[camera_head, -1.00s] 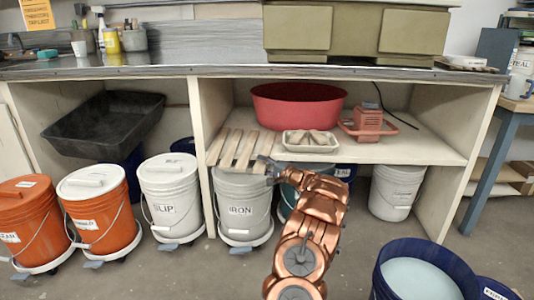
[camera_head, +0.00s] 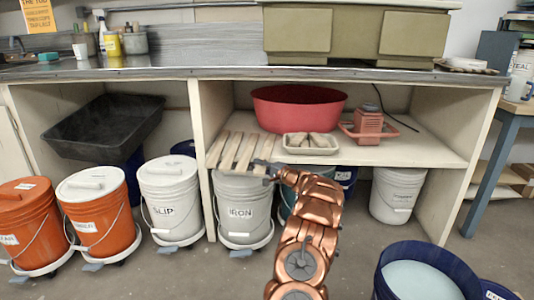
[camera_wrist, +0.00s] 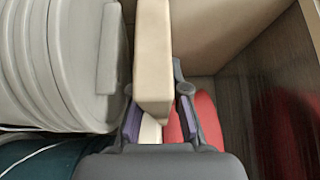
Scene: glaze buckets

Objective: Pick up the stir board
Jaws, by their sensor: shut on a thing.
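Several pale wooden slats lie side by side on the shelf's left part, their near ends at its front edge above the IRON bucket. The stir board appears to be the rightmost one (camera_head: 262,150). My gripper (camera_head: 268,168) is at its near end. In the wrist view the pale board (camera_wrist: 153,55) runs between the purple-padded fingers of my gripper (camera_wrist: 158,122), which is shut on it. The head view does not show the fingertips clearly. I cannot tell whether the board is clear of the shelf.
The IRON bucket (camera_head: 241,207) stands just below the gripper, beside the SLIP bucket (camera_head: 170,199). A red tub (camera_head: 298,108), a small tray (camera_head: 309,144) and a reddish device (camera_head: 368,127) share the shelf. A blue bucket (camera_head: 425,270) stands front right. The counter (camera_head: 200,66) runs above.

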